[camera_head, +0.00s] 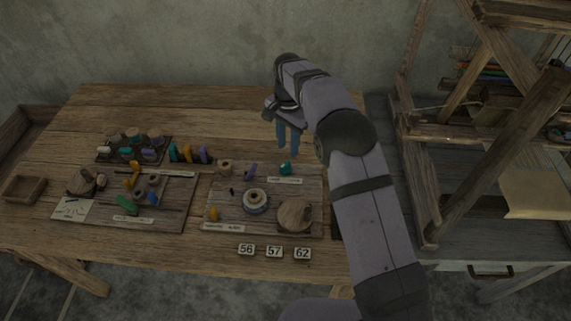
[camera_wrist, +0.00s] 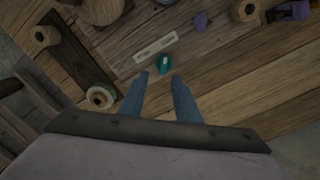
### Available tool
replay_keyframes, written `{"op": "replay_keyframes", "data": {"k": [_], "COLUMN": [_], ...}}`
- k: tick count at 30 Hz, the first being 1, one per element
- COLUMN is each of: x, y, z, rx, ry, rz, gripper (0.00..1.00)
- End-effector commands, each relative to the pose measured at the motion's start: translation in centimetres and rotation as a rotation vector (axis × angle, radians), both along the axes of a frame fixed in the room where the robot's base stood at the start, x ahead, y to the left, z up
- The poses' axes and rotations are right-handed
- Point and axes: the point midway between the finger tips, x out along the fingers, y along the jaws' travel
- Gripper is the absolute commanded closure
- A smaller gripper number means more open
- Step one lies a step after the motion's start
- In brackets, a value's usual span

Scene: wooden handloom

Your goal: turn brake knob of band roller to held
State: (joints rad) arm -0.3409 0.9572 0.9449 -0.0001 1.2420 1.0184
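A small teal knob with a pale mark (camera_wrist: 164,63) lies just beyond my fingertips in the wrist view, next to a pale label strip (camera_wrist: 155,47) too small to read. It also shows in the head view (camera_head: 285,168) at the top of the right-hand board (camera_head: 230,190). I cannot tell from the label whether it is the brake knob. My gripper (camera_wrist: 160,75) has two blue fingers spread apart with nothing between them. In the head view the gripper (camera_head: 288,152) hangs above the table, a little behind the teal knob. The knob's setting cannot be read.
The right-hand board carries a pale ring-shaped roller (camera_head: 255,200), a round wooden block (camera_head: 294,214) and a purple piece (camera_head: 250,171). A left board (camera_head: 170,190) holds several small parts. Number tiles (camera_head: 274,251) lie at the front. A wooden loom frame (camera_head: 430,200) stands at right.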

Motion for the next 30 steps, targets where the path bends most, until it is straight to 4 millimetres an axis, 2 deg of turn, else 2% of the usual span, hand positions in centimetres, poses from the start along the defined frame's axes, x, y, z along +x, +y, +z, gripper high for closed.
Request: {"op": "replay_keyframes", "data": {"k": [4,13,24,30], "x": [0.4,0.3,0.3,0.3], "y": [0.7,0.8,0.7,0.7], "z": [-0.7,-1.5,-5.9,-7.6], "rx": [0.001,0.000,0.000,0.001], "ry": [-0.002,0.001,0.000,-0.001], "rz": [-0.019,-0.021,-0.021,-0.021], "gripper": [0.70,0.70,0.70,0.70]}}
